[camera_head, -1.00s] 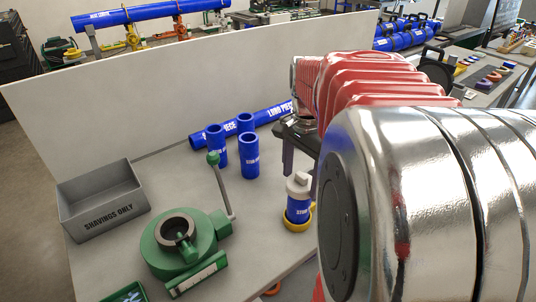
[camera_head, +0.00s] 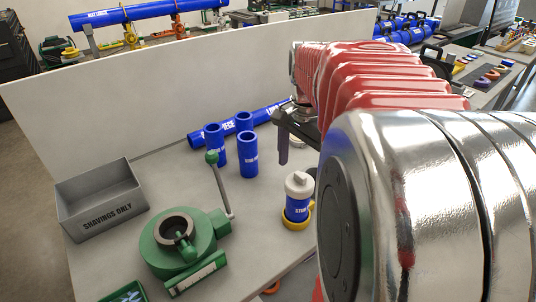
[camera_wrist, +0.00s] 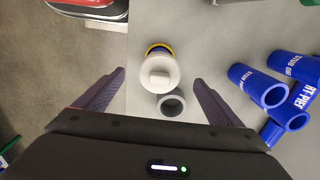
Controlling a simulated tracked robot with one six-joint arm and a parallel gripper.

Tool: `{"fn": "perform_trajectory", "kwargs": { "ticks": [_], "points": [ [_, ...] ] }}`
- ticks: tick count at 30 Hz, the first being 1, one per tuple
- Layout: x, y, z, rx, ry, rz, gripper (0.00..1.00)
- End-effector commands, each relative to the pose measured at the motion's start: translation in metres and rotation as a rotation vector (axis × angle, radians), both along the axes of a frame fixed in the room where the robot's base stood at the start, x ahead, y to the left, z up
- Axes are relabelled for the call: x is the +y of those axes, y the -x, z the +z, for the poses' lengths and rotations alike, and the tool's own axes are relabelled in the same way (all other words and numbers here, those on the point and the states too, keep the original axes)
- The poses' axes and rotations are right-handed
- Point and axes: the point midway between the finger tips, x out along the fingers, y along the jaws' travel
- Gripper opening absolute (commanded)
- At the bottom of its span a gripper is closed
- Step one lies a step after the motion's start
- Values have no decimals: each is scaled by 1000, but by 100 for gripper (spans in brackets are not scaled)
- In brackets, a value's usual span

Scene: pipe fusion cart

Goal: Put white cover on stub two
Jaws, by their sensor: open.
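My gripper (camera_wrist: 159,77) is open and empty above the bench. One of its fingers shows in the head view; the rest is hidden behind my arm. Several other blue stubs (camera_head: 248,155) stand uncovered to the left.
A grey hollow cup (camera_wrist: 171,104) stands close to the covered stub. A long blue pipe (camera_head: 268,115) lies behind the stubs. A green tool with a lever (camera_head: 185,240) and a grey shavings box (camera_head: 100,200) stand at left. A pale panel (camera_head: 200,85) closes the back.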

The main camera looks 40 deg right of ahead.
Motion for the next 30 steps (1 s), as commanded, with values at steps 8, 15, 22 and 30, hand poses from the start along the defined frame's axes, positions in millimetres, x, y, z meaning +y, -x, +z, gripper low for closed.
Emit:
{"fn": "perform_trajectory", "kwargs": {
  "ticks": [8, 15, 22, 30],
  "points": [
    [0, -1, 49, -3, 2, 0, 89],
    [0, 0, 89, -1, 1, 0, 89],
    [0, 0, 110, 0, 0, 0, 89],
    [0, 0, 112, 1, -1, 0, 89]
  ]
}}
